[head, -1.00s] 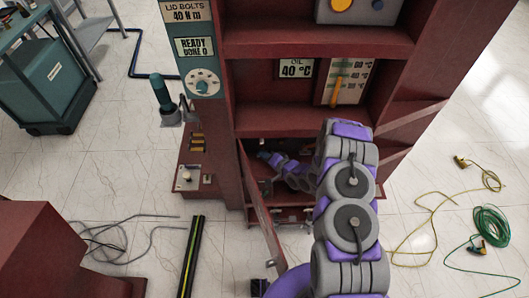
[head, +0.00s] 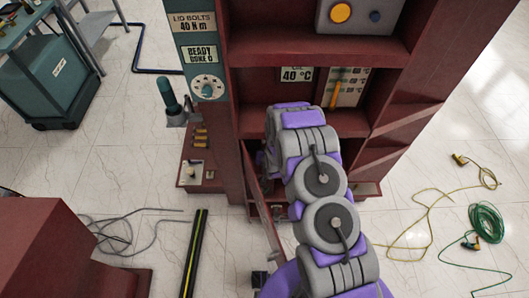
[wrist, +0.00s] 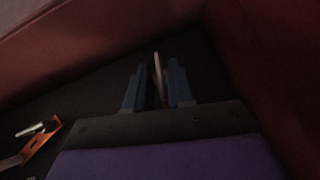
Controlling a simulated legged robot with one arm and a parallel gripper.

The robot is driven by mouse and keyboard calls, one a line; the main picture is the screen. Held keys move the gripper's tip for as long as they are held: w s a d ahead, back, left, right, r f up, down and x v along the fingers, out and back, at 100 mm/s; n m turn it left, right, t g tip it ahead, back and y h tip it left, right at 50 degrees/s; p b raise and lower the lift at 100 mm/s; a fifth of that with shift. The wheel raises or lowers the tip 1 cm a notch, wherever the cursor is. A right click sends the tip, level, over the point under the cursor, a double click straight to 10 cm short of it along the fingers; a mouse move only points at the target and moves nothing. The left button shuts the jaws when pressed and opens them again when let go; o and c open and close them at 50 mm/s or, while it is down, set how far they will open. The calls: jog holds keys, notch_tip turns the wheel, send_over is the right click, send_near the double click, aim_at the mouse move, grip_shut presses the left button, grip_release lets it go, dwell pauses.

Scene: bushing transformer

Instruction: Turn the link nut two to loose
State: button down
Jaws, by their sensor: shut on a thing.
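My gripper (wrist: 158,76) shows in the wrist view as two blue-grey fingers pointing up the picture. They are shut on a thin pale upright piece (wrist: 158,64) that stands between them. The view is dark, and I cannot tell whether this piece belongs to link nut two. In the head view my arm reaches into the lower compartment of the dark red transformer cabinet (head: 238,150), and my gripper is hidden there. No link nut can be clearly made out in either view.
Red walls enclose the gripper closely. An orange bracket with a silver pin (wrist: 41,140) lies at lower left in the wrist view. A hinged red door (head: 262,205) stands open left of my arm. Green (head: 486,222) and yellow (head: 430,205) cables lie on the floor at right.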

jog(key=shift+h+p, duration=0.3)
jog(key=shift+h, duration=0.1)
dwell(0.3)
jog(key=c, duration=1.3)
grip_release()
jog(key=shift+w+a, duration=0.1)
jog(key=shift+r, duration=0.15)
jog(key=shift+s+r, duration=0.5)
jog(key=shift+p+v, duration=0.4)
jog(key=shift+v, duration=2.5)
jog(key=shift+o, duration=0.2)
jog(key=shift+f, duration=0.15)
